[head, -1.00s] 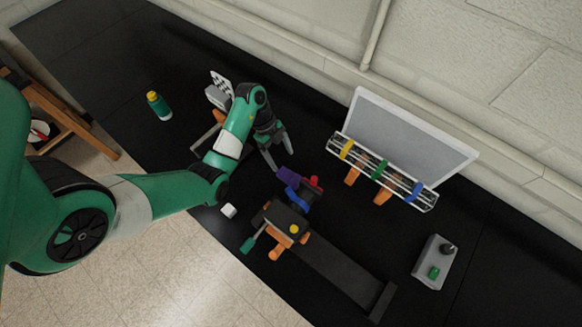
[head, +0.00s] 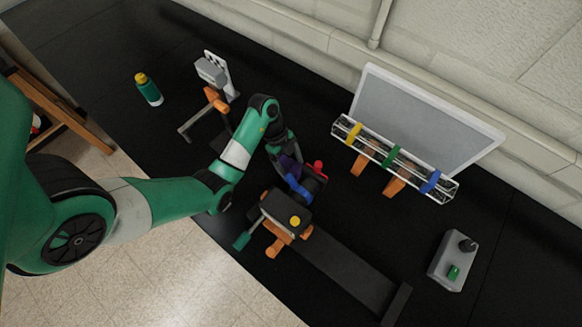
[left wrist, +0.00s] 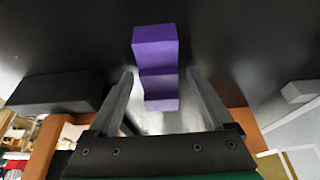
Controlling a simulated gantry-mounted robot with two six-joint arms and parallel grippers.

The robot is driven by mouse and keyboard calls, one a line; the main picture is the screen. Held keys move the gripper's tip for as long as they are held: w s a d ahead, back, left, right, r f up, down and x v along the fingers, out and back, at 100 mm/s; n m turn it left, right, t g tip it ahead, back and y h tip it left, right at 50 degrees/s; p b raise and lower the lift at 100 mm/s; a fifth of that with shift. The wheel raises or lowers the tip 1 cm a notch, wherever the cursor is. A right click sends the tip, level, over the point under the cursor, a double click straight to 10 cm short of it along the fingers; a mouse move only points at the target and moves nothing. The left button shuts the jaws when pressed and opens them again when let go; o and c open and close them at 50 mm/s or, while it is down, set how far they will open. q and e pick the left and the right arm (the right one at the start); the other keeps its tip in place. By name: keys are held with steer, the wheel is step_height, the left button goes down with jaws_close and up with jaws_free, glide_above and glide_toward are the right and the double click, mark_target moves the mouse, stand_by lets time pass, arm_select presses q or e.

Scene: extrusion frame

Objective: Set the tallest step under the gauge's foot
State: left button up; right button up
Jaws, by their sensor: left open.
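A purple stepped block (head: 289,168) sits by the dark fixture in the middle of the black bench, partly hidden by my left gripper (head: 286,160). In the left wrist view the purple block (left wrist: 155,45) shows several stepped faces between my two open fingers (left wrist: 160,78), with dark gaps on both sides. My left gripper is open around it, and no grip on it shows. A grey boxed instrument (head: 211,71) with an orange part below stands at the upper left; I cannot tell whether it is the gauge, and no foot is clear. My right gripper is out of view.
A blue part (head: 298,186) and red knob (head: 318,167) are close beside the purple block. The fixture (head: 286,210) has a long dark rail. A clear rack (head: 410,170), grey control box (head: 452,262) and green bottle (head: 149,90) stand apart.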

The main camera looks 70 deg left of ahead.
arm_select(q)
steer(key=shift+r, duration=0.1)
jaws_close()
stand_by(0.3)
